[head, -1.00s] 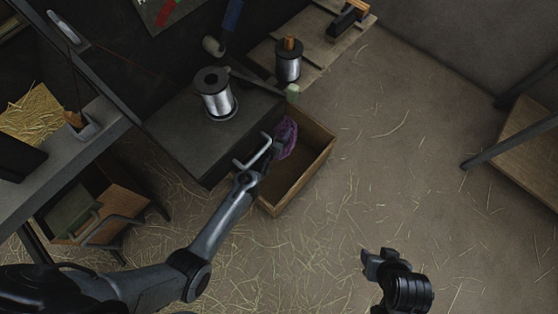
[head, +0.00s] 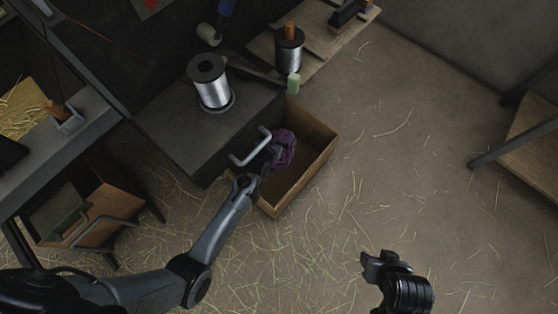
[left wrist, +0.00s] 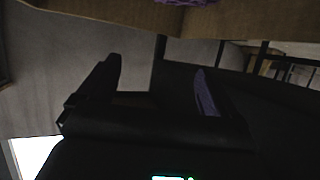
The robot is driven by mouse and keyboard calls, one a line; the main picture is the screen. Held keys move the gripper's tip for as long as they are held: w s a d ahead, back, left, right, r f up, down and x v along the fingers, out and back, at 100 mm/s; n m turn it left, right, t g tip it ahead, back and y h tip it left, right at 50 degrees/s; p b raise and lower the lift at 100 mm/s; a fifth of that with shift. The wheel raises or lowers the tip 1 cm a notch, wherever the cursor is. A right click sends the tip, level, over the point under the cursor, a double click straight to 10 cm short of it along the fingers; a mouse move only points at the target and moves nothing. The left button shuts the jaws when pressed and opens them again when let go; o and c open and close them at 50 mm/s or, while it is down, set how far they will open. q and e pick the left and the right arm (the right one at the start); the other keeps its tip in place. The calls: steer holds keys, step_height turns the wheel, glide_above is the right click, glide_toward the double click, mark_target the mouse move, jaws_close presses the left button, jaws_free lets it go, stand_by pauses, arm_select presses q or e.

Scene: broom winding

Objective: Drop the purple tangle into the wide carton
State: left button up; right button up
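The purple tangle (head: 285,147) shows at the left side of the open brown carton (head: 312,176) in the head view. I cannot tell whether it rests inside or hangs just above. In the left wrist view a bit of the purple tangle (left wrist: 200,2) shows at the top edge, above a brown carton wall (left wrist: 130,14). My left gripper (head: 272,153) is close beside the tangle in the head view. In the left wrist view its fingers (left wrist: 155,88) stand apart with nothing between them. My right gripper (head: 372,264) is low over the straw-strewn floor; its opening is unclear.
A dark cabinet (head: 165,125) with a metal handle (head: 248,149) stands left of the carton, bearing a wire spool (head: 211,88). Another spool (head: 289,50) stands on a wooden board behind. A wooden table (head: 530,135) is at right. Open floor lies between.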

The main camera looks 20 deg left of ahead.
arm_select(q)
steer(key=shift+o, duration=0.4)
steer(key=shift+s+r+p, duration=0.25)
steer(key=shift+s+p, duration=0.1)
steer(key=p+v, duration=0.6)
steer(key=v, duration=0.4)
steer(key=shift+p, duration=0.35)
